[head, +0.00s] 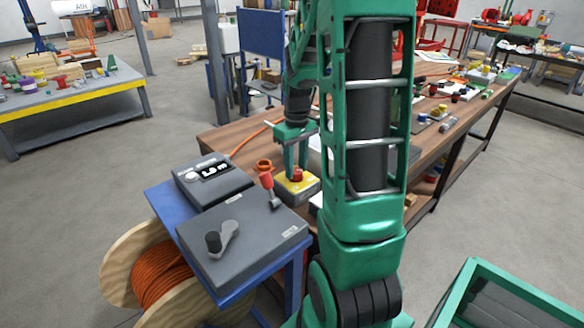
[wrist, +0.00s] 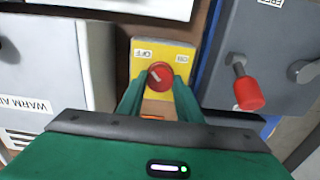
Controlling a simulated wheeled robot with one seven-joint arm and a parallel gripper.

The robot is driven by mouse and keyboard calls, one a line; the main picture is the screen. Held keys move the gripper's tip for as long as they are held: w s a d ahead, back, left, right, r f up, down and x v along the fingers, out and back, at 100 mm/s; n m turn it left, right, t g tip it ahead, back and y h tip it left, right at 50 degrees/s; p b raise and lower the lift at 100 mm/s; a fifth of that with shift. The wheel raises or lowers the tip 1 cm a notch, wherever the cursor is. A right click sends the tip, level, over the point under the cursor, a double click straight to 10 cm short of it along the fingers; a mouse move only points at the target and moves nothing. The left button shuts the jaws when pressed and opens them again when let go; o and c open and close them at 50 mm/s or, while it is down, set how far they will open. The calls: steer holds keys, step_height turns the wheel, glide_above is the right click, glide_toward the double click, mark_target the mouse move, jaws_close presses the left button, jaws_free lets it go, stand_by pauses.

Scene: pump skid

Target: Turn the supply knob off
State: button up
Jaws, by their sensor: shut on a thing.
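The supply knob is a red round knob (head: 298,174) on top of a yellow box (head: 313,187) at the near end of the wooden bench. In the wrist view the knob (wrist: 158,73) sits between my fingertips, with a pale mark on its upper left part. The yellow plate (wrist: 178,68) carries an OFF label (wrist: 145,54) at upper left and an ON label (wrist: 182,58) at upper right, both upside down. My gripper (head: 295,152) reaches down from above, its green fingers (wrist: 160,90) shut on the knob's sides. The exact finger contact is partly hidden.
A grey box with a red-handled lever (head: 267,183) and a dark crank (head: 222,238) stands close by on a blue stand. A grey WARM-labelled case (wrist: 40,70) flanks the other side.

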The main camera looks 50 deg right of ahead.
mark_target(295, 170)
steer(key=shift+w+r, duration=0.1)
steer(key=shift+w, duration=0.1)
stand_by(0.3)
steer(key=o, duration=1)
steer(key=shift+o, duration=0.2)
steer(key=shift+s, duration=0.1)
step_height(295, 170, up, 11)
steer(key=shift+f, duration=0.2)
steer(key=shift+a, duration=0.1)
steer(key=s+a+f+m, duration=0.2)
steer(key=s+a, duration=0.4)
steer(key=s, duration=0.4)
steer(key=s+a+f+m, duration=0.1)
steer(key=s+a+m, duration=0.2)
steer(key=s+a, duration=0.3)
steer(key=s, duration=0.4)
steer(key=shift+a+f+m, duration=0.2)
steer(key=shift+f+m, duration=0.1)
steer(key=shift+f, duration=0.05)
